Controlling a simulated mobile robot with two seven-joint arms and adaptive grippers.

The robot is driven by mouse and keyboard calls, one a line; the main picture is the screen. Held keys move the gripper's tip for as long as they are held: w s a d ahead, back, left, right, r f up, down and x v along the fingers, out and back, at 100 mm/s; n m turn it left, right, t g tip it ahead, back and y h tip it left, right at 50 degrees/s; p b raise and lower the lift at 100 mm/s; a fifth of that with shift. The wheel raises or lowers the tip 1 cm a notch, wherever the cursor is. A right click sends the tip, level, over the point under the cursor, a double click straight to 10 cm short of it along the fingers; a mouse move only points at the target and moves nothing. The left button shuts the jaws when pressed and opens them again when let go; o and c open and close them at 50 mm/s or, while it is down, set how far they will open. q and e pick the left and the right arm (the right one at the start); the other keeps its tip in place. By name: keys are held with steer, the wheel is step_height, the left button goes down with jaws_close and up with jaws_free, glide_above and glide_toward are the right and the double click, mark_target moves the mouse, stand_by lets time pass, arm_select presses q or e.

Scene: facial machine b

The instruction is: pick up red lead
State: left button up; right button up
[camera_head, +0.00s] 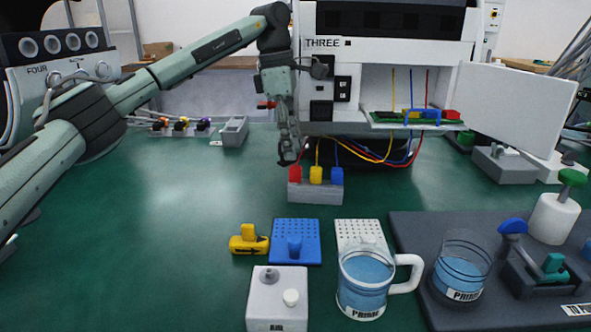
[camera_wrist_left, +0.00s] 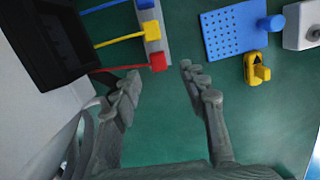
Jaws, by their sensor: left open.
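The red lead's plug (camera_head: 295,174) sits at the left end of a grey block (camera_head: 316,195) on the green table, beside a yellow plug (camera_head: 316,175) and a blue plug (camera_head: 336,176). In the left wrist view the red plug (camera_wrist_left: 157,62) lies between and slightly beyond the tips of my left gripper (camera_wrist_left: 159,70), with its red wire running left behind a finger. My left gripper (camera_head: 290,161) is open and empty, pointing down just above the red plug. I cannot tell whether it touches it. My right gripper is not in view.
The white machine marked THREE (camera_head: 394,53) stands behind the block, its door (camera_head: 513,105) open at right. In front are a blue perforated pad (camera_head: 296,255), a yellow item (camera_head: 249,241), a white box (camera_head: 277,303) and a mug (camera_head: 363,295).

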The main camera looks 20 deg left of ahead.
mark_target(295, 167)
arm_select(q)
steer(key=f, duration=0.2)
steer(key=shift+d+f, duration=0.2)
steer(key=shift+f, duration=0.1)
steer(key=f, duration=0.4)
steer(key=shift+w+d+f, duration=0.1)
steer(key=shift+w+d, duration=0.1)
steer(key=shift+d, duration=0.05)
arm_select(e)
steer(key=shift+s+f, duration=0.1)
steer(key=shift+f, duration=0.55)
arm_select(q)
steer(key=shift+c, duration=0.7)
jaws_close()
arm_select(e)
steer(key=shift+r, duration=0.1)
